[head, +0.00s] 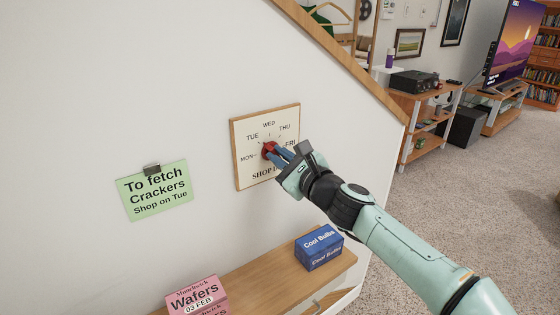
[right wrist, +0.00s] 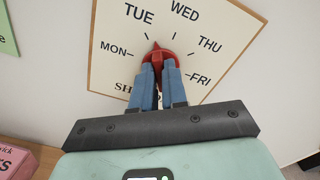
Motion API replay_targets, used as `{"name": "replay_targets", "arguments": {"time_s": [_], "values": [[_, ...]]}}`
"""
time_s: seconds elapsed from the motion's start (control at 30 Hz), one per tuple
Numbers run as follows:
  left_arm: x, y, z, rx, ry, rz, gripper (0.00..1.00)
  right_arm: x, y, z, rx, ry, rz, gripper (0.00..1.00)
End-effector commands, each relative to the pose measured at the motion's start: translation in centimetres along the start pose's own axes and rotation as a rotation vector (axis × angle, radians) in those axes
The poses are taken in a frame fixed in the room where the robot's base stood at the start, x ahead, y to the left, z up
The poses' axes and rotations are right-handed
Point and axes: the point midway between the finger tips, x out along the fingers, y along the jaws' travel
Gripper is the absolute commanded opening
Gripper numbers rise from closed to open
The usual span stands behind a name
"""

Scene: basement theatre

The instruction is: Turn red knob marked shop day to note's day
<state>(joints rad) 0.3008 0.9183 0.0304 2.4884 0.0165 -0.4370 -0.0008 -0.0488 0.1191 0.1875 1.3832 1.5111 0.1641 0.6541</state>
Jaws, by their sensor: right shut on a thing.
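The red knob (head: 269,149) sits in the middle of a wood-framed dial board (head: 241,175) on the white wall. Day names MON, TUE, WED, THU and FRI arc around it, with partly covered "SHOP D…" lettering below. My right gripper (right wrist: 160,82) has its blue fingers shut on the red knob (right wrist: 157,54). In the right wrist view the knob's pointer is up and slightly left, near the TUE mark. The green note (head: 156,190) clipped to the wall reads "To fetch Crackers Shop on Tue". My left gripper is not in view.
A wooden shelf (head: 262,278) below the dial holds a blue Cool Bulbs box (head: 319,248) and a pink Wafers box (head: 197,296). A sloping wooden trim (head: 345,60) edges the wall. Carpet and media furniture lie to the right.

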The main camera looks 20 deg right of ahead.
Motion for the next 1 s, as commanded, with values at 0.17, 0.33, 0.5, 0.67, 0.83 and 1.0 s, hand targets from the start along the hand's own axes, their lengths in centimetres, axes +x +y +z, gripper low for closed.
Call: {"name": "replay_targets", "arguments": {"time_s": [0.17, 0.33, 0.5, 0.67, 0.83, 1.0], "values": [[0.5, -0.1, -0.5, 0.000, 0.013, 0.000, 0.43, 0.0, 0.1, -0.1, -0.107, 0.001, 0.001, 0.00], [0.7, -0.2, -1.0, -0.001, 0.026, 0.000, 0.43, 0.0, 0.1, -0.1, -0.177, 0.002, 0.000, 0.00], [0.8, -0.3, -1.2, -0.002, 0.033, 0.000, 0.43, 0.0, 0.1, -0.1, -0.211, 0.002, 0.000, 0.00], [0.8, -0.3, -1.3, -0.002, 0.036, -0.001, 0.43, 0.0, 0.1, -0.1, -0.220, 0.002, 0.000, 0.00], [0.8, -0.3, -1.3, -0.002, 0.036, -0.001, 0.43, 0.0, 0.1, -0.1, -0.220, 0.002, 0.000, 0.00], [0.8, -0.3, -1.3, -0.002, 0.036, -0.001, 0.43, 0.0, 0.1, -0.1, -0.220, 0.002, 0.000, 0.29]]}}
